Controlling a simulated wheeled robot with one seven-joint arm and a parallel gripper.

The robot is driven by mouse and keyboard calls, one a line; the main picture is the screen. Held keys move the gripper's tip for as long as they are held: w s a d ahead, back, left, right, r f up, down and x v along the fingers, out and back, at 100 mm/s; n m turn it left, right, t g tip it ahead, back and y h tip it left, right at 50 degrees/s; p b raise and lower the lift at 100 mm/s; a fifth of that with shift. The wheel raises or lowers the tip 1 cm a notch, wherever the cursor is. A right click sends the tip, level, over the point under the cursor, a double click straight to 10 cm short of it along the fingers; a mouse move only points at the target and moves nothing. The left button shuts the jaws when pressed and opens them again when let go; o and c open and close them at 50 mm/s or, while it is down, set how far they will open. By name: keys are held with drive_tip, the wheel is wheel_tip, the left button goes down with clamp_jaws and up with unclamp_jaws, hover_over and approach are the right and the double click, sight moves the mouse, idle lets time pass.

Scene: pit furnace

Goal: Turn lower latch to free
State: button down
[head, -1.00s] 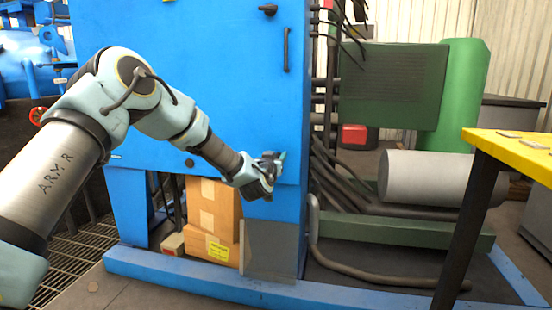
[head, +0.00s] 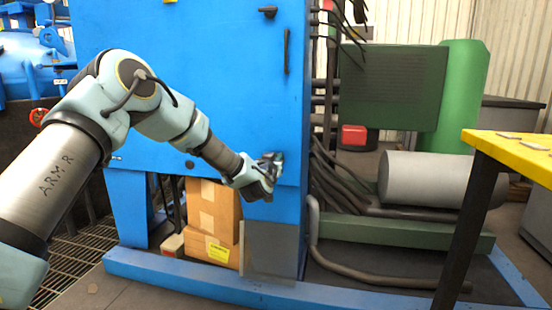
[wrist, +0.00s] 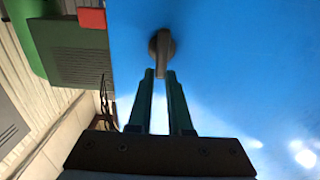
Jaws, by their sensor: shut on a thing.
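The lower latch (wrist: 161,45) is a dark grey round knob with a short lever on the blue cabinet face (wrist: 240,60). In the wrist view its lever points down the picture, toward my fingers. My gripper (wrist: 160,74) is shut on the lever's end, with one dark green finger on each side. In the head view my gripper (head: 277,158) is at the cabinet's lower right front, near its edge, and hides the latch there.
The upper latch (head: 267,11) sits high on the same cabinet, beside a long dark handle (head: 286,51). Cardboard boxes (head: 213,210) stand under the cabinet. A yellow-topped table (head: 515,150) is at right. Cables and pipes run right of the cabinet.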

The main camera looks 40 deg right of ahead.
drive_tip(key=shift+s+m, duration=0.1)
drive_tip(key=shift+m, duration=0.3)
drive_tip(key=m, duration=0.2)
drive_tip(key=s+m, duration=0.1)
drive_tip(key=m, duration=0.2)
drive_tip(key=d+m+p, duration=0.1)
drive_tip(key=m, duration=0.2)
drive_tip(key=shift+s+f, duration=0.25)
drive_tip(key=shift+f, duration=0.1)
drive_tip(key=m, duration=0.3)
drive_tip(key=f+m, duration=0.1)
drive_tip(key=m, duration=0.1)
drive_tip(key=shift+s+d+m, duration=0.25)
drive_tip(key=shift+s+m, duration=0.05)
drive_tip(key=shift+f+m, duration=0.25)
drive_tip(key=shift+m, duration=0.65)
drive_tip(key=shift+f+m, duration=0.2)
drive_tip(key=shift+m, duration=0.7)
drive_tip(key=c, duration=0.8)
unclamp_jaws()
drive_tip(key=shift+c, duration=0.2)
